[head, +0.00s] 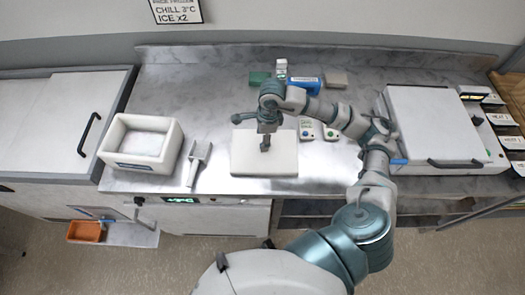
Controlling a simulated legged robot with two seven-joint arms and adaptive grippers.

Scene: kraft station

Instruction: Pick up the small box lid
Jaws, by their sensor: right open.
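The small box lid (240,164), a flat white slab, lies on the steel counter in the middle of the head view. My right gripper (265,149) points down over the middle of the lid, with its arm reaching in from the right. It is open and partly hides the lid's surface. I cannot tell whether the fingertips touch the lid. An open white box (169,160) stands to the left, with pale contents inside. My left gripper is not in view.
A scoop (198,160) lies between the box and lid. Green, blue and grey packs (305,84) stand behind my gripper. Small items with coloured dots (330,133) lie right of the lid. A large closed white box (435,120) stands at right. Counter between box and back packs is clear.

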